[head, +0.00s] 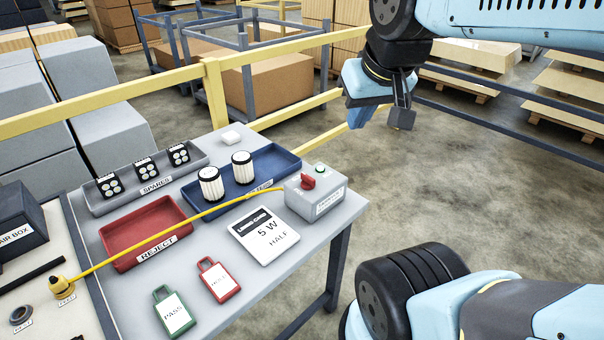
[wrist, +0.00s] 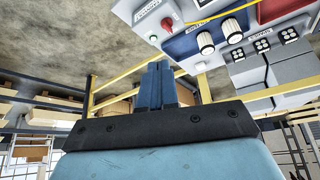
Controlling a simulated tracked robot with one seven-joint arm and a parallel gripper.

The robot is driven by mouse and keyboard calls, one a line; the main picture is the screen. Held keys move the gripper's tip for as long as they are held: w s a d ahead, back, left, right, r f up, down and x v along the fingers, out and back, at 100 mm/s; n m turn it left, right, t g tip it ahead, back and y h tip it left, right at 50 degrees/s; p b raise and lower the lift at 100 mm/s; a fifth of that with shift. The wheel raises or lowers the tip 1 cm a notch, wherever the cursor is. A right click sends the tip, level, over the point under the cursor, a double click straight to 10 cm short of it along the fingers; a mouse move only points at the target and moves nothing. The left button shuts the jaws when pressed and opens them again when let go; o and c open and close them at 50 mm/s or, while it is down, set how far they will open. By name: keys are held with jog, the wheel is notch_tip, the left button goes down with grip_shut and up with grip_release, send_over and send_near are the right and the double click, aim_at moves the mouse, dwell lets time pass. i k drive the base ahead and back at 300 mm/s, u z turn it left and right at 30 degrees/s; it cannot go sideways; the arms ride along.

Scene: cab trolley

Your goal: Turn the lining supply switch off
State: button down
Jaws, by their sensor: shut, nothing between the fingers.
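The lining supply switch is a grey box (head: 318,200) with a red knob (head: 308,182) and a small green lamp (head: 320,169). It stands at the right back corner of the grey table. The knob's exact setting is too small to tell. In the wrist view the box (wrist: 150,20) is at the top, with the red knob (wrist: 167,23) on it. My gripper (head: 356,122) is above and behind the box in the head view, well apart from it. Its blue fingers (wrist: 159,68) are together and empty in the wrist view.
A yellow cable (head: 180,235) runs across the table to the box. A blue tray (head: 270,170) with two white cylinders, a red reject tray (head: 120,235), a label card (head: 264,236) and red and green tags lie nearby. Yellow rails (head: 150,85) stand behind; air above the box is clear.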

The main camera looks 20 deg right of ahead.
aim_at(308, 182)
jog(key=u, duration=1.55)
jog(key=k, duration=1.1)
jog(key=z, duration=1.65)
jog(key=i, duration=1)
jog(key=z, duration=0.05)
